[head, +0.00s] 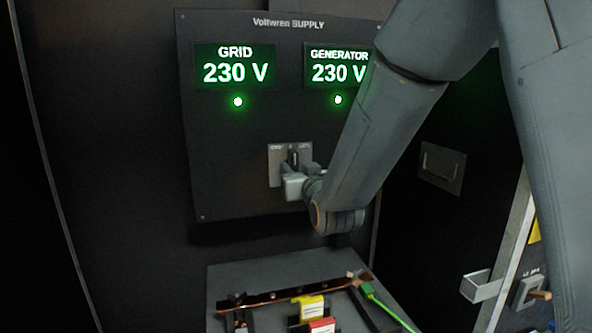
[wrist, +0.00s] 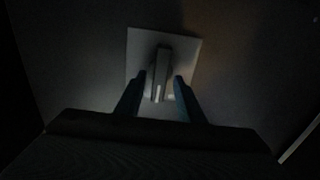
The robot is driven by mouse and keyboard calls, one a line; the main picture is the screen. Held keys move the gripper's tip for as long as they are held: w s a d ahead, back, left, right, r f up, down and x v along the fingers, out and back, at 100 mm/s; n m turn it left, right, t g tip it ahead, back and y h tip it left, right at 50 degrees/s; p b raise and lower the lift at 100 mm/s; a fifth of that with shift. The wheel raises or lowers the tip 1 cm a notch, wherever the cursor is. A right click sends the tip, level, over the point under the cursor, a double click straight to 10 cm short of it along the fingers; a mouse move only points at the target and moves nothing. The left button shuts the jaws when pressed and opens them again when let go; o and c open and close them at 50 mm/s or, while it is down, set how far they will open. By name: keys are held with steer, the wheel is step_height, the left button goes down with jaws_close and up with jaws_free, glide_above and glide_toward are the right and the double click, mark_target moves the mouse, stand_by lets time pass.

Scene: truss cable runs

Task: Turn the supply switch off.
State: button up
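The supply switch (head: 294,158) is a dark handle on a light grey plate, low in the middle of the black Voltwren SUPPLY panel (head: 225,160). The plate has small labels along its top, partly hidden by the handle and too small to read fully. My gripper (head: 287,170) is in front of the plate. In the wrist view the switch handle (wrist: 161,70) stands upright between my two fingers (wrist: 158,88). A gap shows on each side of it, so the fingers are open around it. My arm covers part of the panel's right side.
The GRID display (head: 235,68) and GENERATOR display (head: 338,70) both read 230 V, each with a lit green lamp below. Below the panel is a grey tray (head: 225,278) with a copper bar, yellow and red tags and a green cable. A metal bracket (head: 485,287) stands at right.

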steer(key=shift+s, duration=0.1)
steer(key=b+v, duration=0.2)
steer(key=v, duration=0.5)
steer(key=shift+s, duration=0.3)
steer(key=shift+d, duration=0.1)
